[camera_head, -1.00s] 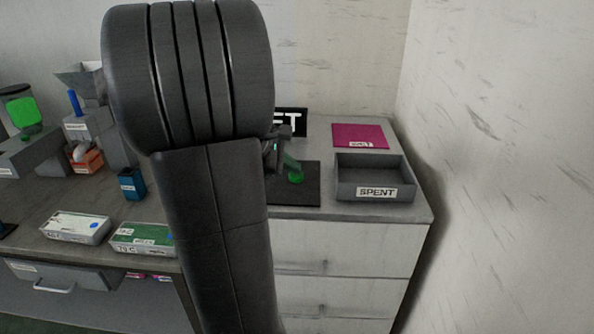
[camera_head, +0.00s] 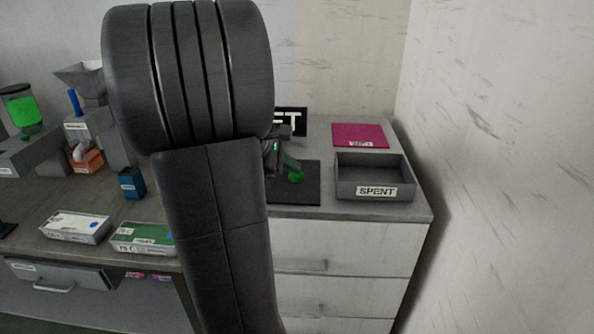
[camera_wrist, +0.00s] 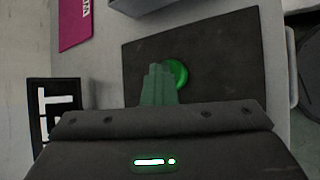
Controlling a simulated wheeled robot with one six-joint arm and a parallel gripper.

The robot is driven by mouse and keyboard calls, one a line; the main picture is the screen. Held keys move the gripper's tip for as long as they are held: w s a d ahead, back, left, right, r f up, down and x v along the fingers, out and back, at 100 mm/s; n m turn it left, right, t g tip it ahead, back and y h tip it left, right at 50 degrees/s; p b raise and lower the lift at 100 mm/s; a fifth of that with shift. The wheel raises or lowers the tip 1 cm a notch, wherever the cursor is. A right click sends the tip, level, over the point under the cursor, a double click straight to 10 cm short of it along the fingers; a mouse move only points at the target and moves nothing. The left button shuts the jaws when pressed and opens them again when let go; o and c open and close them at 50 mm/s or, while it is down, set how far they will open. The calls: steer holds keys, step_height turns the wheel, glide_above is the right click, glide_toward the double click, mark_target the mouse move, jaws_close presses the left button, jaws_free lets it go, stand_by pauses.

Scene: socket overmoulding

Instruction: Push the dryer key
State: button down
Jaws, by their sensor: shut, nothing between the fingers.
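A round green button (camera_wrist: 176,72) sits on a dark mat (camera_wrist: 225,50); no label on it is readable, so I cannot tell from a name that it is the dryer key. It also shows in the head view (camera_head: 296,178). My gripper (camera_wrist: 158,72) is shut and empty, its fingertips beside the button's left edge in the wrist view and overlapping it slightly. In the head view my gripper (camera_head: 291,166) is just above the button. I cannot tell whether the fingertips touch it. My arm hides part of the mat in the head view.
An open grey tray marked SPENT (camera_head: 376,191) stands right of the mat. A magenta sheet (camera_head: 360,135) lies behind it. A black sign (camera_head: 293,114) stands at the back, partly hidden. Several boxes and a blue container (camera_head: 131,184) are on the left bench.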

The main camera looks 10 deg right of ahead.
mark_target(292, 174)
steer(key=shift+s+f, duration=0.15)
steer(key=shift+f, duration=0.5)
steer(key=shift+r, duration=0.25)
steer(key=r+p, duration=0.3)
steer(key=r, duration=0.1)
steer(key=r+p, duration=0.2)
steer(key=shift+w+r+p, duration=0.15)
steer(key=shift+w+p, duration=0.15)
